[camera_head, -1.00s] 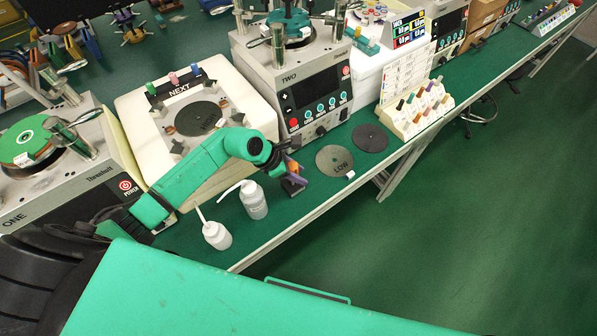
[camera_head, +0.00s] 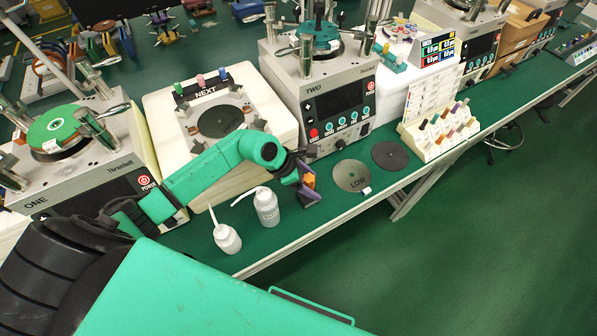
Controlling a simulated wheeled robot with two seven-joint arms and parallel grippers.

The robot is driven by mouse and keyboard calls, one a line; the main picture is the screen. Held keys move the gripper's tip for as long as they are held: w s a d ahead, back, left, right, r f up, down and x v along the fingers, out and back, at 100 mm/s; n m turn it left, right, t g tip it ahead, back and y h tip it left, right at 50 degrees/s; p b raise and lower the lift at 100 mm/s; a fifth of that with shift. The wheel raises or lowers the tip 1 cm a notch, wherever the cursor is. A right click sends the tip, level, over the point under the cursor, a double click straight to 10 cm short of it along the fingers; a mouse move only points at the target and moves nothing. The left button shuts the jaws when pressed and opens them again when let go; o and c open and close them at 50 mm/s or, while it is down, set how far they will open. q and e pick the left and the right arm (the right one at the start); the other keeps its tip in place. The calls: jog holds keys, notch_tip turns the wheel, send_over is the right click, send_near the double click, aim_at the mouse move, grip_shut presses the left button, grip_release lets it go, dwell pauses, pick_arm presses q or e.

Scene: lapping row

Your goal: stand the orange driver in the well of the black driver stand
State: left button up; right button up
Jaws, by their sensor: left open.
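My left gripper (camera_head: 299,172) is at the end of the green arm, over the bench between the white bottles and the grey LOW plate. Its fingers are open and dark, partly purplish. The orange driver (camera_head: 310,180) shows as a small orange patch right at the fingers, partly hidden by them. A small dark shape below it, apparently the black driver stand (camera_head: 311,198), sits on the bench. The orange patch is just above this shape. I cannot tell whether the driver stands in the well. My right gripper is not in view.
Two white squeeze bottles (camera_head: 267,207) stand close left of the gripper. The LOW plate (camera_head: 352,176) and a darker disc (camera_head: 390,155) lie to the right. Machine TWO (camera_head: 335,105) stands behind. The bench's front edge runs close in front.

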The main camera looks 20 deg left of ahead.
pick_arm(q)
jog(key=b+v, duration=0.2)
jog(key=v, duration=1)
jog(key=shift+s+a+r+b, duration=0.2)
jog(key=shift+s+r+b, duration=0.05)
jog(key=shift+r+b, duration=0.05)
